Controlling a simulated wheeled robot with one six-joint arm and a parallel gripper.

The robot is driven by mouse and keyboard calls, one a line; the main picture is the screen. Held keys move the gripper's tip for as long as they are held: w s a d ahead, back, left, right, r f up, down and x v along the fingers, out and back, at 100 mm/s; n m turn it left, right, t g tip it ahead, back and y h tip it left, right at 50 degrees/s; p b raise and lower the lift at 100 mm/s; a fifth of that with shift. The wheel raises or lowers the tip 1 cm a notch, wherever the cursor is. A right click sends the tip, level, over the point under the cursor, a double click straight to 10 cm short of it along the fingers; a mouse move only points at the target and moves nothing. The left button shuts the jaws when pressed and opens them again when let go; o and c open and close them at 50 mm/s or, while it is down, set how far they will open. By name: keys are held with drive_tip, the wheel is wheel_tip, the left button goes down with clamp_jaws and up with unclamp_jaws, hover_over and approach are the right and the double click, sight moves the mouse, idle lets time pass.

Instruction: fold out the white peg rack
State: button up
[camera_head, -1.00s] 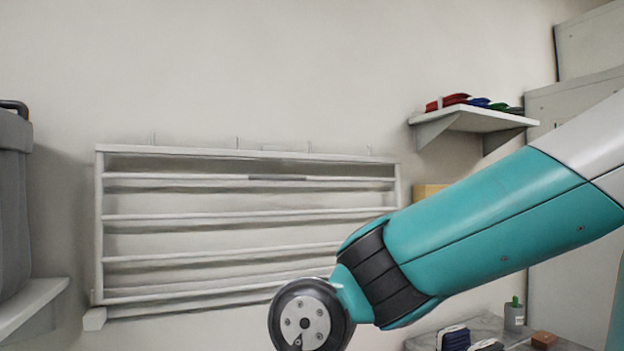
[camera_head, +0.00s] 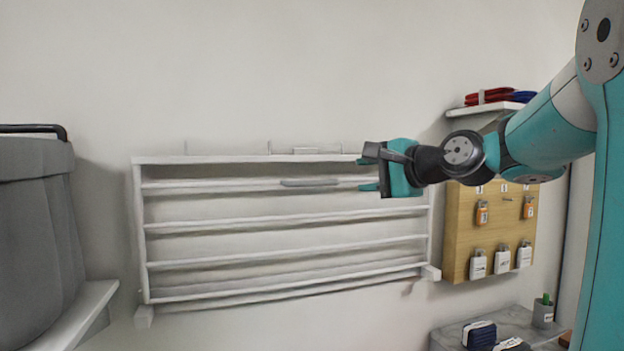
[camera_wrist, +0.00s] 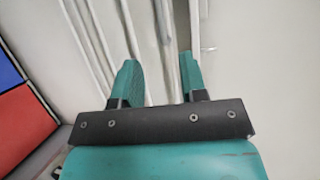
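The white peg rack (camera_head: 284,225) is upright against the wall, with several horizontal bars inside a white frame. A grey handle (camera_head: 310,183) sits on its upper bar, near the middle. My gripper (camera_head: 368,174) is in front of the rack's upper right part, to the right of the handle, its fingers pointing left. In the wrist view my gripper (camera_wrist: 158,80) has its two teal fingers apart with nothing between them but white rails (camera_wrist: 155,45) beyond. I cannot tell how far the fingers are from the rack.
A grey bin (camera_head: 35,230) stands on a white shelf (camera_head: 85,312) at left. A wooden board (camera_head: 462,235) with hanging tags is right of the rack. A shelf (camera_head: 470,110) with folded cloths is above it. A grey counter (camera_head: 450,335) is at lower right. The wall above the rack is clear.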

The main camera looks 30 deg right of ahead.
sight(314, 183)
drive_tip(key=p+x, duration=0.5)
drive_tip(key=x, duration=1.1)
drive_tip(key=shift+p, duration=0.3)
clamp_jaws()
